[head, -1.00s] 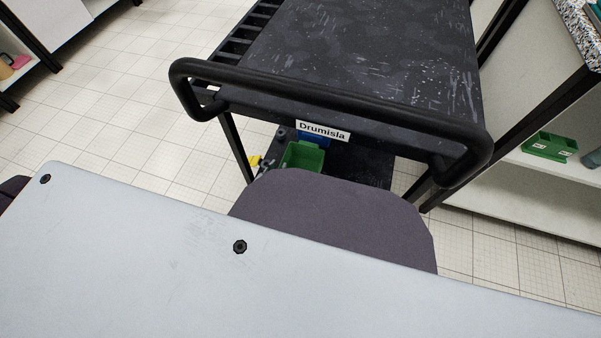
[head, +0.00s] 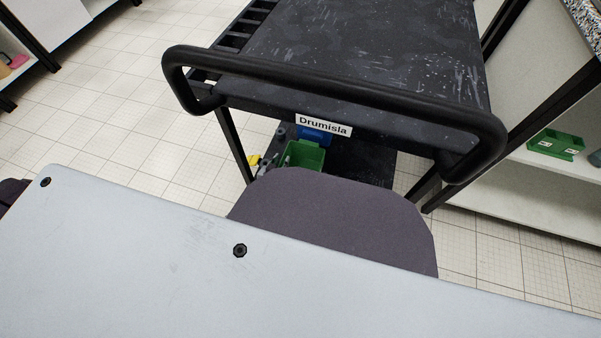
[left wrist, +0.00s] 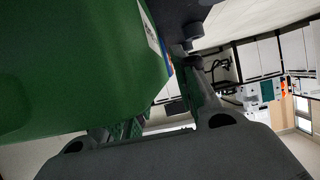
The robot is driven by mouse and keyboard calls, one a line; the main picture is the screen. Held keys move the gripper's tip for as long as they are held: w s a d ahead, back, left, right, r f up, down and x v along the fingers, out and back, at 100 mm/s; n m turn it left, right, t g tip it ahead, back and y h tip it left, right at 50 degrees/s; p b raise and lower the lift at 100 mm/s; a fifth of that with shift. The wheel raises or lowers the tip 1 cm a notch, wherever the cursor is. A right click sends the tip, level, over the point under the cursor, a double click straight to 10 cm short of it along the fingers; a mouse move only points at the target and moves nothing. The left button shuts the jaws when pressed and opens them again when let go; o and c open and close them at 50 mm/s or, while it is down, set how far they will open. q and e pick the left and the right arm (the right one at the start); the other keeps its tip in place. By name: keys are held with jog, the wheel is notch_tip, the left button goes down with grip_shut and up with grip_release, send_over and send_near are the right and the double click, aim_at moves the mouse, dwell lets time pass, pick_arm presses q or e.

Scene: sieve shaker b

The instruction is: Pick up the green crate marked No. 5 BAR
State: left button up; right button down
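A green crate (head: 303,154) stands on the lower shelf of the black cart, partly hidden by the dark rounded shape in front. No marking can be read on it. In the left wrist view a large green surface (left wrist: 75,60) with the edge of a coloured label fills the upper left, very close to my left gripper (left wrist: 165,110). Its grey fingers are spread apart in the picture, but their tips are partly hidden and I cannot tell whether they grip the green thing. I cannot clearly make out either gripper in the head view.
The black cart (head: 360,50) with a thick handle and a "Drumisla" label (head: 323,125) stands ahead. A blue bin (head: 314,136) is behind the green crate, and a yellow item (head: 254,160) is beside it. Tiled floor is clear at left.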

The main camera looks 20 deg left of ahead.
pick_arm(q)
jog(key=shift+w+f, duration=0.2)
jog(key=shift+w, duration=0.2)
jog(key=shift+c, duration=0.2)
grip_shut()
jog(key=shift+r, duration=0.1)
